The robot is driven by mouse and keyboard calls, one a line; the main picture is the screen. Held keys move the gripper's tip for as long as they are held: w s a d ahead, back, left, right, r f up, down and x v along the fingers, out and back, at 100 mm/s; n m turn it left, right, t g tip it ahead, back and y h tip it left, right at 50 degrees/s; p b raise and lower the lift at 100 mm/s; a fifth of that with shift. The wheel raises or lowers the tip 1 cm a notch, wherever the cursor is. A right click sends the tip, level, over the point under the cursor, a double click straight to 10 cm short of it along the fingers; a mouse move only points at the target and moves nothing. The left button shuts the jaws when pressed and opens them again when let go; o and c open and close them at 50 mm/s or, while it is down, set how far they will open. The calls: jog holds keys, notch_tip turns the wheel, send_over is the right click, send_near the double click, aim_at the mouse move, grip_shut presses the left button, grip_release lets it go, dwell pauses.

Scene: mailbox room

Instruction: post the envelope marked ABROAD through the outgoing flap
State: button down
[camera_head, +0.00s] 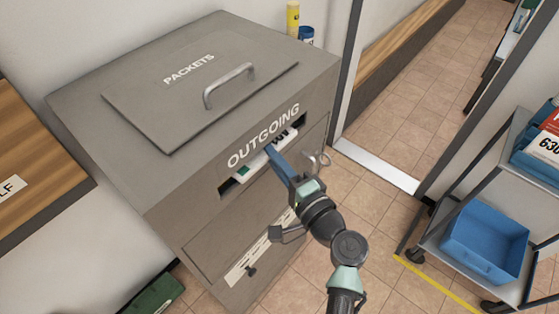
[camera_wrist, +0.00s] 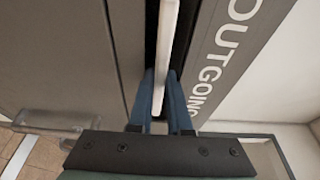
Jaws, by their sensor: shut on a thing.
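A white envelope (camera_head: 245,170) with a green patch and dark lettering lies lengthwise in the dark outgoing slot (camera_head: 228,187) of the grey cabinet. Its lettering is too small and covered to read. My gripper (camera_head: 270,153) reaches the slot from the front right, its blue fingers shut on the envelope's near edge. In the wrist view, the fingers (camera_wrist: 161,95) clasp the envelope's thin white edge (camera_wrist: 167,45), which lines up with the dark slot beside the OUTGOING label (camera_wrist: 220,60). How deep the envelope sits inside is hidden.
The cabinet top has a PACKETS lid (camera_head: 190,95) with a handle (camera_head: 229,86). A trolley with a blue bin (camera_head: 487,240) stands at right. Tiled floor is free between them.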

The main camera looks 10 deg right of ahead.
jog(key=shift+w+a+r, duration=0.1)
jog(key=shift+w+a, duration=0.35)
jog(key=shift+w, duration=0.1)
jog(key=c, duration=0.8)
grip_release()
jog(key=s+d, duration=0.3)
jog(key=s, duration=0.1)
jog(key=s+d, duration=0.2)
jog(key=s, duration=0.1)
jog(key=shift+d, duration=0.3)
